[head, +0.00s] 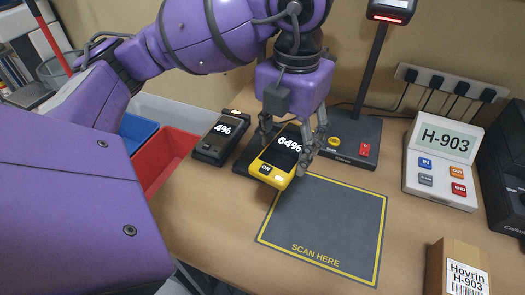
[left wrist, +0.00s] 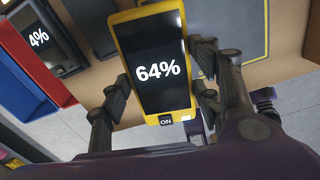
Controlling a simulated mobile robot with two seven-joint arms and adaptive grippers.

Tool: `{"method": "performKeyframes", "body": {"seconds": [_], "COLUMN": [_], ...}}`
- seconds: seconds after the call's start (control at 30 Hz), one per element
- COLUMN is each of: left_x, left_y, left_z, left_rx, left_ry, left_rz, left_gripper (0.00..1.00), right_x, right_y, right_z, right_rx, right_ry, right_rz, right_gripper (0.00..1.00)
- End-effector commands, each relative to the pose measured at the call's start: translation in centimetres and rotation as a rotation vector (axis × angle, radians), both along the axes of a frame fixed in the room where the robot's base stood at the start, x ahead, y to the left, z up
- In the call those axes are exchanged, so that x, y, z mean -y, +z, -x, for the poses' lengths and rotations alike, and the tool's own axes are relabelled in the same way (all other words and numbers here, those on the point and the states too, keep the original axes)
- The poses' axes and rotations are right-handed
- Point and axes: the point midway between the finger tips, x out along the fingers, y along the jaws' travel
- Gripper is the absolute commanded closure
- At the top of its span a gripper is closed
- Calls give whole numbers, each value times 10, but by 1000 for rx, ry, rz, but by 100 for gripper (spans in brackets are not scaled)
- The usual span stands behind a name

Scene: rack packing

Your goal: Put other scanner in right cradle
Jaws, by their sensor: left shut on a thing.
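A yellow scanner (head: 275,159) with a black screen reading 64% is held between the fingers of my left gripper (head: 293,140). It also fills the middle of the left wrist view (left wrist: 158,70), with a finger on each side. A dark cradle (head: 245,160) shows partly beneath and behind it; whether the scanner touches it I cannot tell. To its left, a dark scanner reading 4% (head: 219,130) sits in the left cradle (head: 207,158). It also shows in the left wrist view (left wrist: 38,38). My right gripper is in neither view.
A scan mat (head: 325,225) lies right of the held scanner, clear on top. A scanner stand base (head: 350,138) is behind. A label console (head: 440,165) and a cardboard box (head: 457,262) stand at right. Red (head: 165,160) and blue (head: 136,130) bins sit at left.

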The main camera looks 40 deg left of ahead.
Motion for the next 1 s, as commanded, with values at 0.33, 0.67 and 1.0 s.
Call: {"method": "performKeyframes", "body": {"seconds": [0.33,0.67,1.0], "left_x": [-25,-87,-111], "left_y": [-8,-51,-87], "left_z": [-14,-57,-75], "left_rx": [-1,-3,2], "left_ry": [181,176,171], "left_rz": [-3,1,0], "left_gripper": [78,78,78], "right_x": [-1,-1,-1], "right_y": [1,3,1], "right_z": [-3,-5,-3], "right_rx": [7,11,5], "right_ry": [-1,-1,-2], "right_rz": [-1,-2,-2], "right_gripper": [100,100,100]}}
